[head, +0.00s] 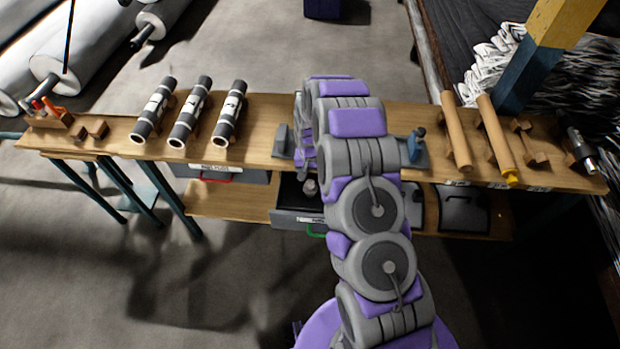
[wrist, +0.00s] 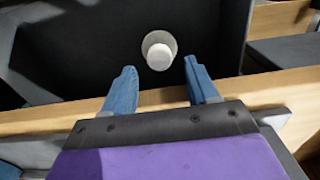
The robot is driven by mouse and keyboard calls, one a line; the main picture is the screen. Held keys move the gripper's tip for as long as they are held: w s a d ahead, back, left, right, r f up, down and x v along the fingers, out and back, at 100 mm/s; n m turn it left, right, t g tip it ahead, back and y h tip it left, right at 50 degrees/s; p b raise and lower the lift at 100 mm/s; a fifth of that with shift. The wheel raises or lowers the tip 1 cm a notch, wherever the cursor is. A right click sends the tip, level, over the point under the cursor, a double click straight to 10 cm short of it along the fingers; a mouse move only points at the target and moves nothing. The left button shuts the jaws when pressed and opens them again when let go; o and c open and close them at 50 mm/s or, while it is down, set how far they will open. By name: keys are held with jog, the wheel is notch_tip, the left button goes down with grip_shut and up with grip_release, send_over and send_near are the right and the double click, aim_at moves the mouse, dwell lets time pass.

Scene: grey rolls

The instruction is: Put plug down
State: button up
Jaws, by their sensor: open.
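A pale round plug (wrist: 159,52) with a wider rim lies on the dark floor of an open drawer (wrist: 85,50) in the wrist view. My gripper (wrist: 163,82) shows its two blue fingers spread apart, with nothing between them. The plug is just beyond the fingertips and apart from them. In the head view a small light plug (head: 310,187) sits in the open drawer (head: 290,217) under the table, left of my arm. My arm hides the gripper and part of the drawer there.
The wooden table (head: 262,140) crosses the view above the drawer. A red-handled drawer (head: 222,174) is to the left. A wooden edge (wrist: 50,118) runs below the fingers.

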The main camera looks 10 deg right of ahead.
notch_tip(320, 180, up, 8)
jog(key=p, duration=0.1)
jog(key=s+a+r+n, duration=0.1)
jog(key=s+r+n, duration=0.1)
jog(key=s+r, duration=1.55)
jog(key=s+r+g, duration=0.1)
jog(key=s+r, duration=0.3)
jog(key=s, duration=0.8)
jog(key=s+r+n, duration=0.1)
jog(key=s+r, duration=0.4)
jog(key=s, duration=0.8)
jog(key=shift+d+r+n+g, duration=0.15)
jog(key=shift+d+n+g, duration=0.15)
jog(key=shift+d+g, duration=0.15)
jog(key=shift+w, duration=0.1)
jog(key=shift+c, duration=0.4)
